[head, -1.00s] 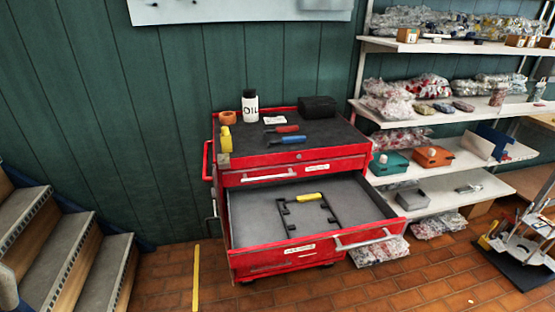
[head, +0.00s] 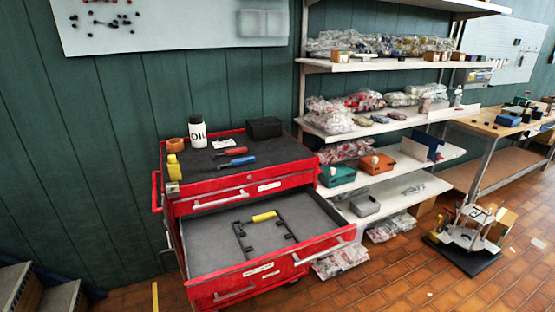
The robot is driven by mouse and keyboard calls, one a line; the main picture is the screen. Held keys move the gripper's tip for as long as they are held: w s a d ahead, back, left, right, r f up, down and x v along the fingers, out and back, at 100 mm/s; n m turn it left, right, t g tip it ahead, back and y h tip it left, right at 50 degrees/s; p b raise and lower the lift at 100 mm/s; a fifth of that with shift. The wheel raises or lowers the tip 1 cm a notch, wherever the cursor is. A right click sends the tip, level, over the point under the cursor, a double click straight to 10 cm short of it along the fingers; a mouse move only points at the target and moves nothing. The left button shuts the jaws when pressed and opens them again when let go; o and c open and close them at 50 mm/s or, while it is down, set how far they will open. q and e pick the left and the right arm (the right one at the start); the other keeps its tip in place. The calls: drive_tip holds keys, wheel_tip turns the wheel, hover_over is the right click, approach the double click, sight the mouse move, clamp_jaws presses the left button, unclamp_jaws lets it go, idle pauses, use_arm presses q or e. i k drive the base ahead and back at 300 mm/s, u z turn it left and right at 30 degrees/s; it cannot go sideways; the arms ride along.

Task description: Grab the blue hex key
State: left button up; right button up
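A blue-handled tool with a dark shaft (head: 240,162), which looks like the blue hex key, lies on the dark top of the red tool cabinet (head: 222,186). A similar red-handled tool (head: 234,151) lies just behind it, roughly parallel. A yellow-handled tool (head: 263,217) lies at the back of a black frame-like holder (head: 289,229) in the open drawer below. The blue tool appears unobstructed. Neither of my grippers is in view.
The cabinet's wide drawer (head: 205,260) stands pulled out in front. An oil bottle (head: 197,132), an orange roll (head: 177,144), a yellow item (head: 175,168) and a black box (head: 264,128) stand on the cabinet top. Shelves (head: 350,127) stand to the right. Stairs (head: 45,290) are at lower left.

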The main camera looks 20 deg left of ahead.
sight(236, 162)
drive_tip(key=z, duration=0.45)
drive_tip(key=i, duration=1.4)
drive_tip(key=u, duration=0.7)
